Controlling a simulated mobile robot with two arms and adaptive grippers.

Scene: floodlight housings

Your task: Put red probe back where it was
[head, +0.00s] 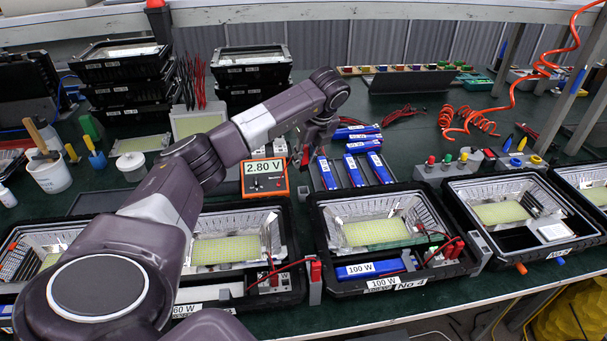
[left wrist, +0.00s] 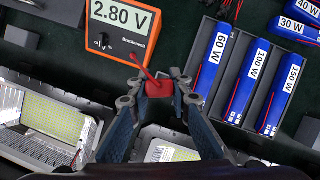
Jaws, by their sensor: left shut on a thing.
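The orange meter (head: 265,189) reads 2.80 V and also shows in the left wrist view (left wrist: 118,46). My right gripper is not in view.
Blue driver boxes (head: 354,171) lie in a rack right of the gripper. Open floodlight housings (head: 319,213) line the front, with red clips and wires at some. Stacked housings (head: 170,84) stand behind. A coiled orange hose (head: 480,120) lies at the right.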

